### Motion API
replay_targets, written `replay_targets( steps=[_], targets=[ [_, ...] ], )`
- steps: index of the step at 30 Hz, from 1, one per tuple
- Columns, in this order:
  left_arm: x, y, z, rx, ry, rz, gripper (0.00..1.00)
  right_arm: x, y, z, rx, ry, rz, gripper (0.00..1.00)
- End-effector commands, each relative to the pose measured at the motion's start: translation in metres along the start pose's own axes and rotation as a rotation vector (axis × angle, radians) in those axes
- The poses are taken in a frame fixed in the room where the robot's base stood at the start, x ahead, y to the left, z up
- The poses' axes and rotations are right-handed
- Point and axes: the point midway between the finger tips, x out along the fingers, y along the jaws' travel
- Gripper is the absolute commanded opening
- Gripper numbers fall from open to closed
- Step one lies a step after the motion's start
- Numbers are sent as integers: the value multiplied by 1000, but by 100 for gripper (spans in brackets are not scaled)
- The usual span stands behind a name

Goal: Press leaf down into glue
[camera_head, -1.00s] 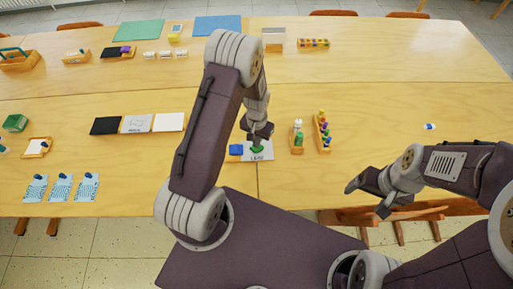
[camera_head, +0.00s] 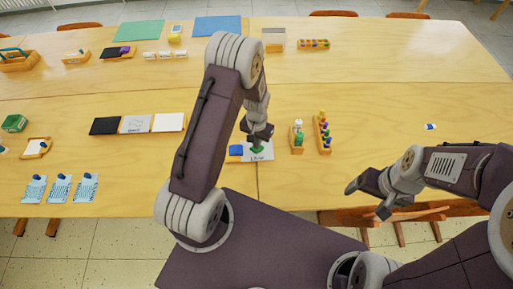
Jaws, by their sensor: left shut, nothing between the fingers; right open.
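The green leaf (camera_head: 257,150) lies on a white sheet (camera_head: 265,157) with lettering along its lower edge, near the table's front edge. My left gripper (camera_head: 257,140) is shut and points down right at the leaf. Its fingertips appear to touch the leaf, and they hide part of it. Any glue under the leaf cannot be made out. My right gripper (camera_head: 367,197) is open and empty, off the front edge of the table at the right.
A blue item in a small tray (camera_head: 235,152) sits just left of the sheet. Wooden holders with a green-capped bottle (camera_head: 298,134) and several coloured pieces (camera_head: 322,130) stand to the right. Black, printed and white sheets (camera_head: 137,124) lie left. The table's right part is mostly clear.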

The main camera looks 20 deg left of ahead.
Motion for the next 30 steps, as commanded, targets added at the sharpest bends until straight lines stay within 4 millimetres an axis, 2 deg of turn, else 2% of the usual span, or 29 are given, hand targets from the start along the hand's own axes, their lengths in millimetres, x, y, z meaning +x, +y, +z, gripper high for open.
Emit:
replay_targets(
  steps=[13, 30],
  targets=[
    [-4, 0, 0, 0, -1, 0, 0, -4, 0, 0, 0, 0, 0, 82],
    [-47, 0, 0, 0, 0, 0, 0, -41, -1, -4, 0, 0, 0, 82]
  ],
)
